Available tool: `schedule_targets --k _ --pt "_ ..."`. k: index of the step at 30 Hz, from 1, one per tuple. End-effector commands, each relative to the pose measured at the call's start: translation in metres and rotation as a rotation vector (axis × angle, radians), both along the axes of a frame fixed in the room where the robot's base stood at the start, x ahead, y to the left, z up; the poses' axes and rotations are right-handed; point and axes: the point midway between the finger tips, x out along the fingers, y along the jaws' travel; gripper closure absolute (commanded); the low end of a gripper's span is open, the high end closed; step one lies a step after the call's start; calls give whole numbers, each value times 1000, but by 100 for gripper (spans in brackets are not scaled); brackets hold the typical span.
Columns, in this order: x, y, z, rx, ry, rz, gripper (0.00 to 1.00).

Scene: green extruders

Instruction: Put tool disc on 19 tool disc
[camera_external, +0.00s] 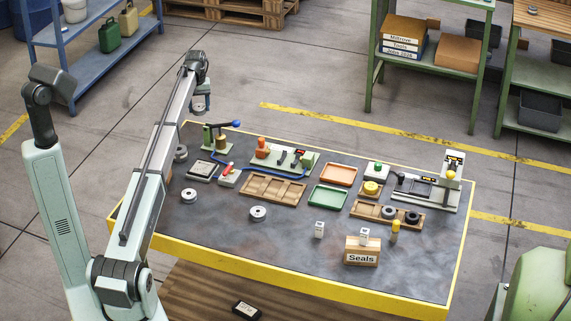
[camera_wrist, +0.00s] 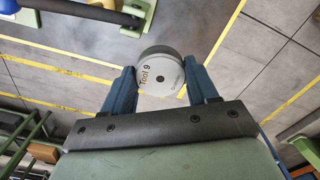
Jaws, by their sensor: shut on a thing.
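My gripper (camera_wrist: 163,84) is shut on a grey tool disc (camera_wrist: 158,66), with one blue finger on each side of it. The disc's face shows a small centre hole and lettering that looks like "Tool 9". In the external view my gripper (camera_external: 201,106) is raised above the table's far left corner. Other grey discs lie on the table: one at the front (camera_external: 258,213), one near the left edge (camera_external: 189,195) and one at the far left (camera_external: 181,153). Their labels are too small to read, so I cannot tell which is 19.
The yellow-edged table (camera_external: 300,235) carries a wooden tray (camera_external: 272,190), a green lever fixture (camera_external: 222,140), orange (camera_external: 339,175) and green (camera_external: 328,197) trays, and a "Seals" box (camera_external: 362,251). A wooden holder (camera_external: 372,210) has small rings. The front left surface is mostly clear.

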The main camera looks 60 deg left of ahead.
Motion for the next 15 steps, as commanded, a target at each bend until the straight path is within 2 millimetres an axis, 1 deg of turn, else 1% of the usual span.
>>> schedule_targets --k 1,3,5,6,8,9,15 --pt "-4 -24 7 2 -1 -11 91" --pt "-10 -51 13 1 0 -23 91" --pt "-16 -74 17 1 0 -32 91" --pt "-22 -90 20 2 -1 -37 91" --pt "-31 -114 23 1 0 -46 91" --pt "-37 -130 24 1 0 -51 91" --pt "-74 -200 24 1 0 -65 91"
